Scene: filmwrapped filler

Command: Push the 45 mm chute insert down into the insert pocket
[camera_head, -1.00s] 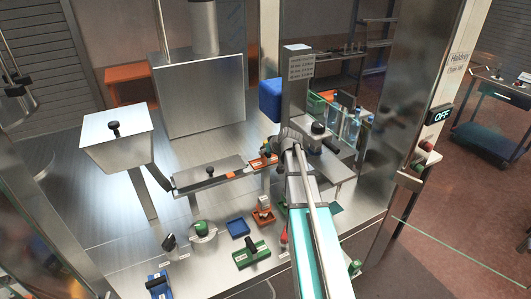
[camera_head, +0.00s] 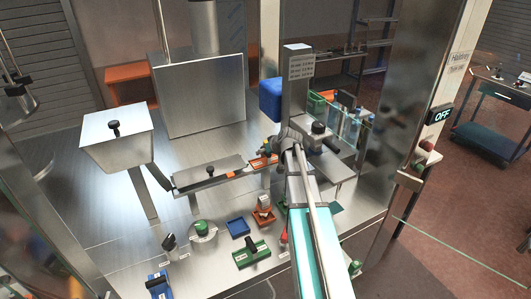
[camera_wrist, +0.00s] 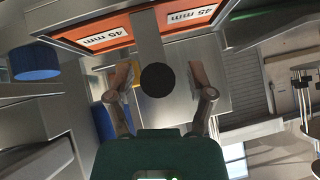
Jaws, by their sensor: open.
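The orange 45 mm chute insert (camera_wrist: 188,18) shows at the top of the wrist view, with two white "45 mm" labels and a steel strip between them. In the head view an orange piece (camera_head: 262,161) sits at the right end of the steel chute (camera_head: 208,173), partly hidden by my arm. My gripper (camera_wrist: 161,84) is open, with its fingers apart on either side of a round black knob (camera_wrist: 158,79). I cannot tell whether they touch it. The insert pocket and how deep the insert sits cannot be made out.
A steel column (camera_head: 298,85) with a blue box (camera_head: 271,99) stands close behind my gripper. Bottles (camera_head: 356,125) stand to the right. A steel hopper (camera_head: 116,139) is at the left. A blue tray (camera_head: 238,227) and a green block (camera_head: 251,254) lie on the front bench.

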